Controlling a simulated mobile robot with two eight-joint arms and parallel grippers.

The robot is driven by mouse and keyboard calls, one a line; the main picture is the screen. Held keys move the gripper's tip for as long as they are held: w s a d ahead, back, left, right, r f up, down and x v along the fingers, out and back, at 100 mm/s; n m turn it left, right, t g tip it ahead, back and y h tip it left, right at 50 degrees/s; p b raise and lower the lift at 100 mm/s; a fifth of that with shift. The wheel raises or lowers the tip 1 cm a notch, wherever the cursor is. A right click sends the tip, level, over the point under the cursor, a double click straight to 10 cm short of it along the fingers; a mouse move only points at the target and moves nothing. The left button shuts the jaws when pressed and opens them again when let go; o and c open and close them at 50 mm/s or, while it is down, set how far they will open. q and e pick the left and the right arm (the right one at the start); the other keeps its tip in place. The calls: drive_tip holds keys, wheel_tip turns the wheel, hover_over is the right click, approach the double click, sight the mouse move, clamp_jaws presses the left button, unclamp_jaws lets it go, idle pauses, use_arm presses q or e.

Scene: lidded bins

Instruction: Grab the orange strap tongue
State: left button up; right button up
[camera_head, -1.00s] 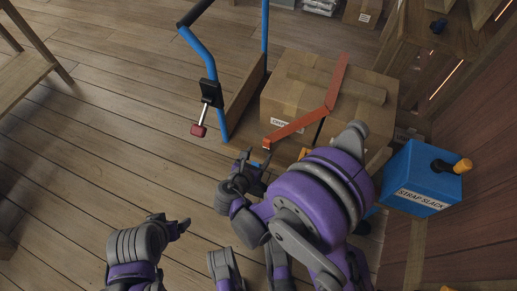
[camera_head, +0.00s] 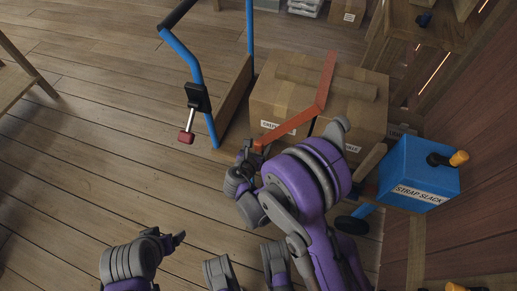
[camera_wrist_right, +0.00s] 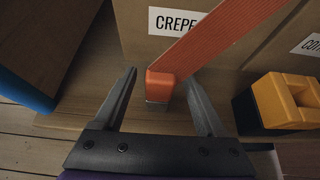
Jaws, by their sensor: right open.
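The orange strap (camera_head: 298,119) runs over the cardboard box (camera_head: 375,118) and hangs down its front. Its tongue, an orange end piece with a dark metal tip, shows in the right wrist view (camera_wrist_right: 159,84). My right gripper (camera_head: 252,150) is at the strap's lower end in the head view, partly hiding the tongue. In the right wrist view it is open (camera_wrist_right: 161,78), with the tongue between its two fingers and a gap on each side. My left gripper (camera_head: 178,237) is low over the floor, away from the strap; its jaw state is unclear.
The box stands on a cart with a blue frame (camera_head: 196,70) and a red-tipped lever (camera_head: 188,134). A blue box labelled STRAP SLACK (camera_head: 412,165) is at right. A yellow-and-black buckle-like part (camera_wrist_right: 280,101) sits right of the gripper. Floor at left is clear.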

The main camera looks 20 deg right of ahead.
clamp_jaws()
idle(0.3)
drive_tip(key=shift+r, duration=0.15)
